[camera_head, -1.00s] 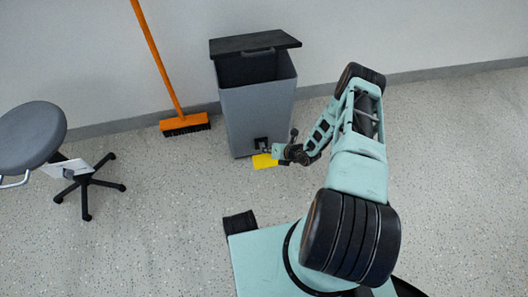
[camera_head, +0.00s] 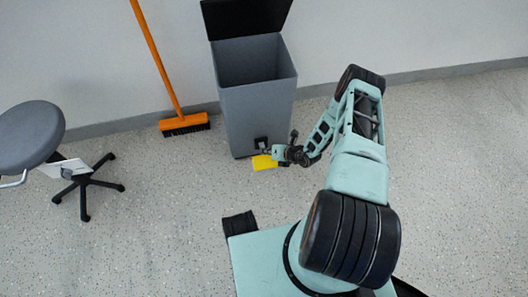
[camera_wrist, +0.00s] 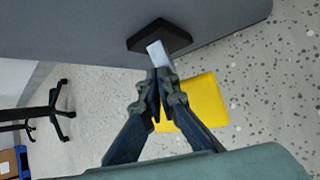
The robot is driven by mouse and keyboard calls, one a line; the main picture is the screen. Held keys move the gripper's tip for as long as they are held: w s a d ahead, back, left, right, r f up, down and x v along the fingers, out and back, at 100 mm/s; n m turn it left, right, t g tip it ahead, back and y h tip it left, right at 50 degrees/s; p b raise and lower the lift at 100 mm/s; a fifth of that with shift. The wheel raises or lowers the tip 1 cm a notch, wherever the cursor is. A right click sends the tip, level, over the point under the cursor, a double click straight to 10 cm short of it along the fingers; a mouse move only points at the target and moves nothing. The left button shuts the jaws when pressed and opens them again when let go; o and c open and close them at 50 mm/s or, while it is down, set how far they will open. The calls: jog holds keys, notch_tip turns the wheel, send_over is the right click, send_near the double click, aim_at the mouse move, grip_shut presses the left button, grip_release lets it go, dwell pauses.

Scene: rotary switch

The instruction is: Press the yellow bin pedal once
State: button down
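The grey bin (camera_head: 258,112) stands against the wall, its black lid (camera_head: 246,18) raised and tilted back, the top opening showing. The yellow pedal (camera_head: 264,162) is low at the bin's front; it also shows in the wrist view (camera_wrist: 205,100). A metal arm (camera_wrist: 159,53) joins it to a black mount on the bin. My gripper (camera_head: 268,151) is at the pedal, its shut fingertips (camera_wrist: 160,72) right by the metal arm. The fingers hide part of the pedal. I cannot tell if they touch it.
An orange broom (camera_head: 160,70) leans on the wall left of the bin. A grey stool (camera_head: 32,138) with a black wheeled base stands at far left. The speckled floor (camera_head: 165,220) between the stool and my base is clear.

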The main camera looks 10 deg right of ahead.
aim_at(266, 156)
jog(key=shift+s+a+f, duration=0.1)
jog(key=shift+s+f, duration=0.55)
jog(key=shift+s, duration=0.05)
jog(key=shift+r, duration=0.15)
jog(key=shift+s+r+p, duration=0.1)
jog(key=shift+r+p, duration=1)
jog(key=shift+r, duration=0.1)
jog(key=shift+r+p, duration=0.65)
jog(key=shift+r, duration=0.25)
jog(key=shift+w+r, duration=0.1)
jog(key=shift+w, duration=0.2)
jog(key=shift+r, duration=0.1)
notch_tip(266, 156, up, 5)
jog(key=p, duration=0.4)
jog(key=shift+w, duration=0.1)
jog(key=shift+w, duration=0.1)
